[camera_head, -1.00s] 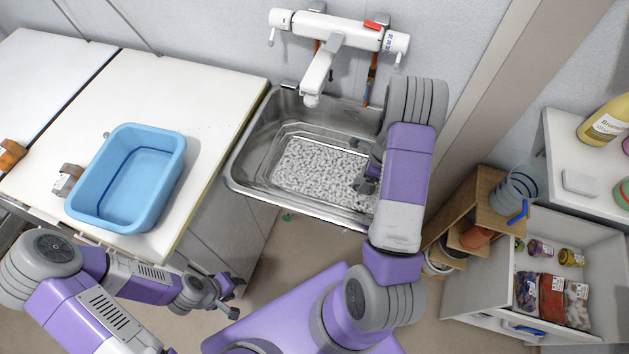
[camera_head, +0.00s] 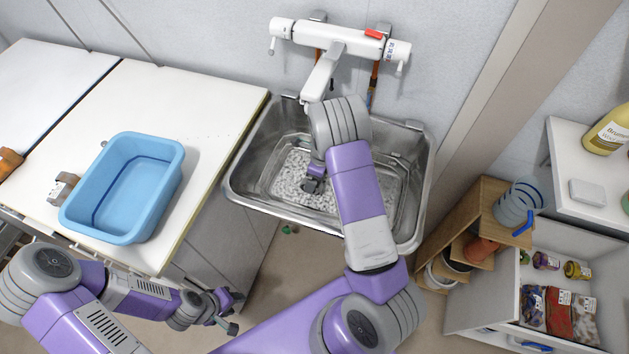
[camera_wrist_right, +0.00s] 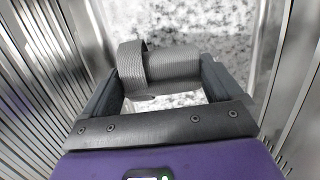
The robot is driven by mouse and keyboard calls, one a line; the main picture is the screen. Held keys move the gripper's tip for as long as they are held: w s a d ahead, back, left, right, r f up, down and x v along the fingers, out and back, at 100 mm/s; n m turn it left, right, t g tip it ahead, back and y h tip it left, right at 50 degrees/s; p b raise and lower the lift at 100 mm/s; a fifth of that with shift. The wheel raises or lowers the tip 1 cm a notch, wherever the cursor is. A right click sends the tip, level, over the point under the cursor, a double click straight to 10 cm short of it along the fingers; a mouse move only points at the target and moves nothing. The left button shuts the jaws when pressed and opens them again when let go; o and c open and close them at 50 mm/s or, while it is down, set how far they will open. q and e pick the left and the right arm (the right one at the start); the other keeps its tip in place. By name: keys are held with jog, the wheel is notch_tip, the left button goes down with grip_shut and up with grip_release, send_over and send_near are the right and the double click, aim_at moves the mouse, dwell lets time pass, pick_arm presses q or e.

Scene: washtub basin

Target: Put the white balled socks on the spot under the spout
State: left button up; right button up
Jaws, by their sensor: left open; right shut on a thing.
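The spout (camera_head: 322,76) of the white wall tap reaches out over the metal basin (camera_head: 412,222). My right gripper (camera_head: 311,187) is down inside the basin. In the right wrist view it is shut on a ribbed roll like balled socks (camera_wrist_right: 168,68), which looks grey rather than white. The roll lies across between the two fingers, over the speckled basin floor (camera_wrist_right: 205,25). My right arm hides part of the basin below the spout, and no marked spot shows. My left gripper (camera_head: 228,312) is open and empty, low in front of the counter.
A blue tub (camera_head: 122,190) stands on the white counter (camera_head: 215,85) at the left. A wooden step shelf (camera_head: 482,212) and an open cabinet with jars and packets stand at the right. The basin walls are close around my right gripper.

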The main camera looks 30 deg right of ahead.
jog(key=shift+f+b, duration=0.8)
jog(key=shift+f, duration=0.9)
jog(key=shift+f, duration=0.15)
jog(key=o, duration=0.8)
jog(key=r+p, duration=0.1)
jog(key=r, duration=0.1)
jog(key=r+p, duration=0.1)
jog(key=r, duration=0.2)
jog(key=s+r, duration=0.1)
jog(key=r, duration=0.1)
jog(key=shift+d+r+p, duration=0.35)
jog(key=shift+d+p, duration=0.05)
